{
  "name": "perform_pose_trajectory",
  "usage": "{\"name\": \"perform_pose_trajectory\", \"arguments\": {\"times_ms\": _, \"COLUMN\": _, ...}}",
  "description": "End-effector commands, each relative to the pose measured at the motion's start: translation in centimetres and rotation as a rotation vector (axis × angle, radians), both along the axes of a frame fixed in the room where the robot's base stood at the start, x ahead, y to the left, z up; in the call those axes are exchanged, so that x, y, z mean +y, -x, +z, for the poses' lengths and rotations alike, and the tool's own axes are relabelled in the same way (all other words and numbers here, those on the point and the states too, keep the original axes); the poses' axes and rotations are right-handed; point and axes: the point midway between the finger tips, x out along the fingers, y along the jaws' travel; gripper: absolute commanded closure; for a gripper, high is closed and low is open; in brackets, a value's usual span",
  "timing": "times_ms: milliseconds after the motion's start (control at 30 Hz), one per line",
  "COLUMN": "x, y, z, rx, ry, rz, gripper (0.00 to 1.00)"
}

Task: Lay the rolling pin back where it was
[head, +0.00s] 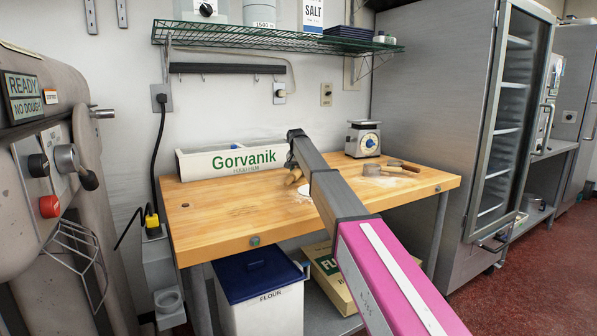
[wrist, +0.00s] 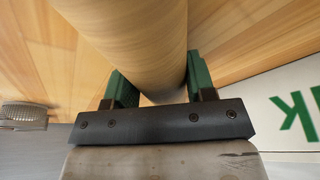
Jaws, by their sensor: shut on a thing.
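The rolling pin (wrist: 130,35) is a pale wooden cylinder. In the wrist view it runs from the top edge down between the green fingers of my gripper (wrist: 160,84), which is shut on it. In the head view a short wooden part of the pin (head: 292,177) shows at the left of my arm, over the wooden table (head: 220,215); my arm hides the rest and most of the gripper. Whether the pin touches the table or hangs just above it, I cannot tell. A white flour patch (head: 304,189) lies on the table beside it.
A white Gorvanik box (head: 200,166) stands along the table's back left. A wire shelf (head: 230,36) hangs above. The table's left front is clear.

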Motion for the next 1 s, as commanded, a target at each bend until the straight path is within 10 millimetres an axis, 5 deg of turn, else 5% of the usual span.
{"name": "perform_pose_trajectory", "arguments": {"times_ms": 467, "x": 0.01, "y": -0.03, "z": -0.16, "rx": -0.001, "ry": 0.000, "rz": 0.000, "gripper": 1.00}}
{"name": "perform_pose_trajectory", "arguments": {"times_ms": 500, "x": 0.01, "y": -0.03, "z": -0.16, "rx": -0.001, "ry": 0.000, "rz": 0.000, "gripper": 0.43}}
{"name": "perform_pose_trajectory", "arguments": {"times_ms": 567, "x": 0.00, "y": -0.02, "z": -0.17, "rx": -0.001, "ry": 0.000, "rz": 0.000, "gripper": 0.24}}
{"name": "perform_pose_trajectory", "arguments": {"times_ms": 1000, "x": 0.02, "y": 0.13, "z": 0.16, "rx": 0.000, "ry": 0.000, "rz": 0.000, "gripper": 0.20}}
